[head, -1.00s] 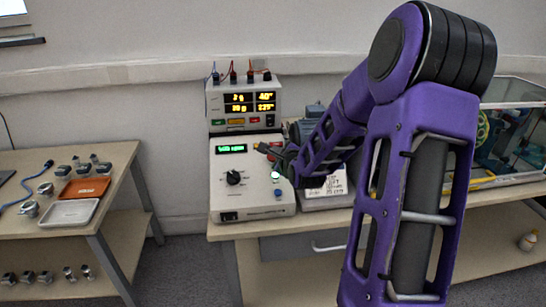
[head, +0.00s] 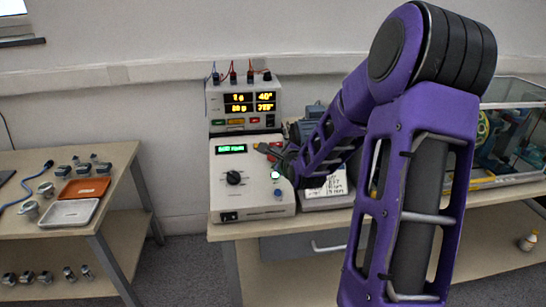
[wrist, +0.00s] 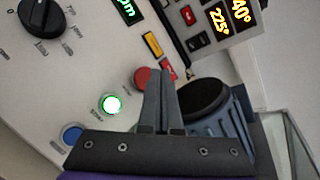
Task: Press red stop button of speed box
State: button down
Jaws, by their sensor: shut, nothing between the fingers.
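The speed box (head: 236,203) is a white console on the bench with a green display and a black knob (head: 233,177). In the wrist view its face shows a red round button (wrist: 143,77), a lit green button (wrist: 112,104) and a blue button (wrist: 72,135). My gripper (wrist: 160,72) is shut and empty. Its fingertips overlap the right side of the red button in the wrist view; I cannot tell whether they touch it.
A display unit (head: 245,103) with yellow digits stands behind the speed box. A dark blue motor (wrist: 236,112) is close to the right of my fingers. A side table (head: 120,160) at left holds trays and small metal parts. A glass case (head: 515,125) stands at right.

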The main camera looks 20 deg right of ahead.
dwell(0.4)
jog(key=shift+w+f, duration=0.2)
jog(key=shift+f, duration=0.2)
jog(key=shift+w+d+f+b, duration=0.1)
jog(key=shift+w+f+b, duration=0.05)
jog(key=shift+f+b, duration=0.2)
dwell(0.5)
dwell(0.3)
jog(key=shift+s+r+p, duration=0.35)
jog(key=shift+r+p, duration=0.35)
jog(key=shift+p, duration=0.1)
jog(key=r+p, duration=0.1)
jog(key=s+r+p, duration=0.1)
jog(key=r+p, duration=0.1)
jog(key=s+r+p, duration=0.1)
jog(key=shift+a+r+p, duration=0.3)
jog(key=shift+a, duration=0.1)
dwell(0.5)
